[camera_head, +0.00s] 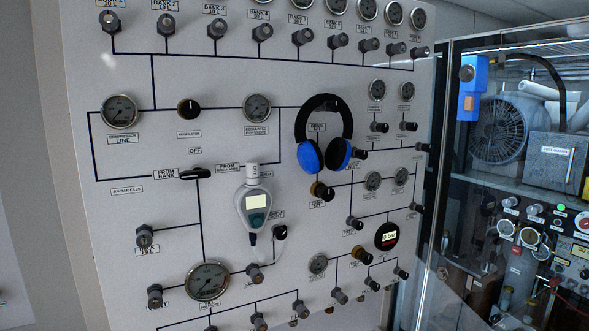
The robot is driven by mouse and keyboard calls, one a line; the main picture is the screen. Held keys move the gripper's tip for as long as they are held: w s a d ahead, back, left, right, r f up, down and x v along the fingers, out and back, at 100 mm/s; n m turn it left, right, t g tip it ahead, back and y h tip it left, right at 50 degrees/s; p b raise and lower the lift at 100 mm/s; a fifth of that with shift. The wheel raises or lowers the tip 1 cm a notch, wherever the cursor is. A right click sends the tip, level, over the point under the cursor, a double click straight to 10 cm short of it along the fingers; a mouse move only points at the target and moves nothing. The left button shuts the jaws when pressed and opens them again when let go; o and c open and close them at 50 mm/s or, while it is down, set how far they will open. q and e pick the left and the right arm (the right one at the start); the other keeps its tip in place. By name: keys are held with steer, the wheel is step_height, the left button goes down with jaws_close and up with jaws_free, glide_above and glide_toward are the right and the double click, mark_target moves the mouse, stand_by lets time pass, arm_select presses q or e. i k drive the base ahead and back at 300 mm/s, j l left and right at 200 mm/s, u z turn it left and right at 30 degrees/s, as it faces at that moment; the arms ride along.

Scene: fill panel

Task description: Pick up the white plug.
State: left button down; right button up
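A handheld white meter (256,213) with a small pale screen and a dark teal button hangs on the fill panel (110,260). A short white cylindrical piece (252,171) stands up at the meter's top end; it may be the white plug, but I cannot tell for certain. A thin pale tube or cable (252,243) hangs from the meter's lower end. No other clear white plug shows. Neither of my grippers is in view.
Black headphones with blue ear pads (311,156) hang on the panel right of the meter. Several knobs and gauges (208,281) stick out around them. A glass-fronted cabinet (510,150) with a compressor stands at the right.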

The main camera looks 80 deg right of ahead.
mark_target(253, 167)
steer(key=z, duration=2.45)
